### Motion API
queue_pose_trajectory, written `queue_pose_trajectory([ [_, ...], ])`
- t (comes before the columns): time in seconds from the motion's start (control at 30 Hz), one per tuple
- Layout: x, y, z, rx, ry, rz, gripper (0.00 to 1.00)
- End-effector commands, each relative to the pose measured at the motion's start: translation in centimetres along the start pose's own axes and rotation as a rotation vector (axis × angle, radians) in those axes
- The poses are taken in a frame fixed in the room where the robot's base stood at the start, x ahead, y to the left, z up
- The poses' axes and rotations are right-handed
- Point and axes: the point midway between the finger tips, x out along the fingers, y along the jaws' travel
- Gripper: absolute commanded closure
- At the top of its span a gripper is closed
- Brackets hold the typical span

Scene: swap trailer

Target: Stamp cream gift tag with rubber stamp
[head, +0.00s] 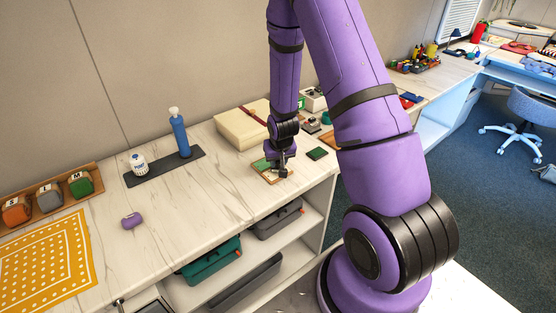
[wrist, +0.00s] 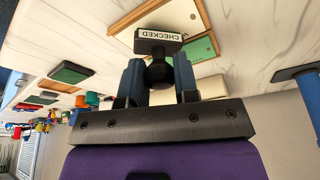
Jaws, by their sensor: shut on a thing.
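My gripper (head: 281,172) is over the front right part of the marble-topped counter. In the wrist view, my gripper (wrist: 159,84) has its two blue fingers shut on the dark round handle of the rubber stamp (wrist: 158,42). The stamp's block carries a white label reading CHECKED. The stamp hides part of the board. I cannot tell whether the stamp touches the tag.
A small dark green pad (head: 317,153) lies right of the board. A cream box (head: 240,128) stands behind. A blue bottle (head: 180,135) and a white jar (head: 139,164) stand on a dark mat to the left. A purple object (head: 131,221) lies on the clear counter.

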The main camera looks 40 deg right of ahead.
Motion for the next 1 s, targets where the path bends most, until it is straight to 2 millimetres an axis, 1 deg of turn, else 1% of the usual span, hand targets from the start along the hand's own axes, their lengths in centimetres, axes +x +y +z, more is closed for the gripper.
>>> queue_pose_trajectory([
  [0.37,0.03,0.00,0.01,0.000,0.000,0.000,0.87],
  [1.0,0.63,-0.01,0.18,0.000,0.000,0.000,0.87],
])
